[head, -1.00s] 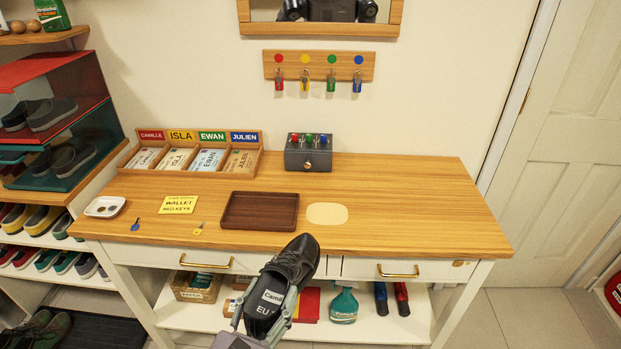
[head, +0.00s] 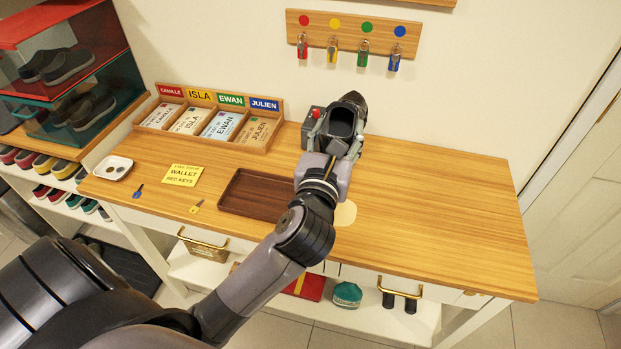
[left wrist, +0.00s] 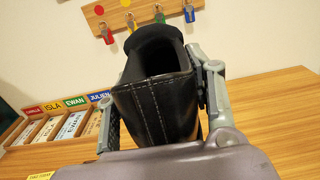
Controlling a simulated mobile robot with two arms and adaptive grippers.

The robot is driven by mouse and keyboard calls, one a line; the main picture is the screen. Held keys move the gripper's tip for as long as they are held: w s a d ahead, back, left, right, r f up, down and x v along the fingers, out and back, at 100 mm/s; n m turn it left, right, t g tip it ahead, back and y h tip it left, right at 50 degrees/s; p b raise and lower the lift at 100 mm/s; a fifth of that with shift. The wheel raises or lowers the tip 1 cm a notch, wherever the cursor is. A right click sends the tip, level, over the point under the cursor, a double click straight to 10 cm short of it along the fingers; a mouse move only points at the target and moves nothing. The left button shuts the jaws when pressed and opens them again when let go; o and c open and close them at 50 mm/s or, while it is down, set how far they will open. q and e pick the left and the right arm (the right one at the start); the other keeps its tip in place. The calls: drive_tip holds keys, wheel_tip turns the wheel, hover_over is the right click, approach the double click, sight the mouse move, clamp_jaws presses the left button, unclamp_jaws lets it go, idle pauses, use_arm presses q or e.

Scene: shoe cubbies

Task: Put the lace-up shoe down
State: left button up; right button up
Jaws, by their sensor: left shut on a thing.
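A black lace-up shoe (head: 343,121) is in my left gripper (head: 338,144), above the back of the wooden table (head: 440,200). In the left wrist view the shoe (left wrist: 153,100) shows its heel and dark opening toward me, with a finger on each side; the left gripper (left wrist: 160,110) is shut on it. The shoe points away toward the wall. It appears raised off the tabletop, though its sole is hidden. My right gripper is not in view.
A grey box with coloured buttons (head: 312,127) stands just left of the shoe, partly hidden. A brown tray (head: 250,196) and pale oval mat (head: 345,213) lie nearer. A card rack (head: 215,125) stands back left. Keys (head: 394,60) hang above. The table's right side is clear.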

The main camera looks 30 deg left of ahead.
use_arm(q)
wheel_tip(320, 180, down, 19)
drive_tip(key=b, duration=0.4)
drive_tip(key=shift+w+r+b, duration=0.1)
drive_tip(key=shift+b, duration=0.2)
drive_tip(key=shift+f, duration=0.25)
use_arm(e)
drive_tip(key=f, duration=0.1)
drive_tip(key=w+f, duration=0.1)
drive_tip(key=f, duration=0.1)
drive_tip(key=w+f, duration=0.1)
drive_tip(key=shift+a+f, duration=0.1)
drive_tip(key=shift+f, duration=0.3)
use_arm(q)
drive_tip(key=o, duration=1.5)
drive_tip(key=shift+f, duration=0.1)
drive_tip(key=shift+o, duration=0.2)
